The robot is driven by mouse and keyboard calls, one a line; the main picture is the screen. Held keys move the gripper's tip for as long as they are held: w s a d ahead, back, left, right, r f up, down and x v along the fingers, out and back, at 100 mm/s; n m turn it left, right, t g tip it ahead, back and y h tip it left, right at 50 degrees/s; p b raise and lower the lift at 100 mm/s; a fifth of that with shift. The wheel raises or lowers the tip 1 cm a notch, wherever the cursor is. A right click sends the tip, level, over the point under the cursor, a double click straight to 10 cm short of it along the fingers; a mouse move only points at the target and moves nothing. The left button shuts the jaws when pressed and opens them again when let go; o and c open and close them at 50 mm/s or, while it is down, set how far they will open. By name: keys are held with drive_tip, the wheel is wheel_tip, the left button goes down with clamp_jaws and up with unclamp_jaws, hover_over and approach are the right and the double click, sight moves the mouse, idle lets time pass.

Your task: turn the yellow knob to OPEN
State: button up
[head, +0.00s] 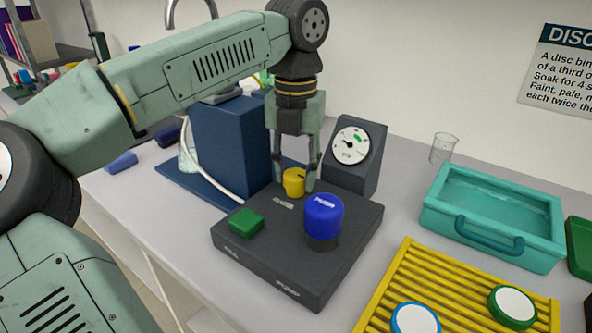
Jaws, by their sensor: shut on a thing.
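The yellow knob (293,184) stands on the dark control box (262,262), at its back left. My gripper (296,180) points down from above, with its fingers around the knob and shut on it. Part of the knob is hidden by the fingers. A small label lies in front of the knob; it is too small to read surely, so I cannot tell the knob's setting. A blue push knob (323,216) stands to the right on the same box, and a green button (246,222) sits at its front left.
A dial gauge (350,146) stands right behind the box, and a dark blue block (222,147) with a white tube stands to the left. A teal tray (440,215), a glass beaker (442,149) and a yellow rack (385,290) with round discs are at the right.

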sight(296, 173)
drive_tip(key=shift+n, duration=0.6)
drive_tip(key=o, duration=1.1)
drive_tip(key=shift+o, duration=0.2)
drive_tip(key=shift+r, duration=0.1)
wheel_tip(296, 173, up, 7)
drive_tip(key=shift+r, duration=0.15)
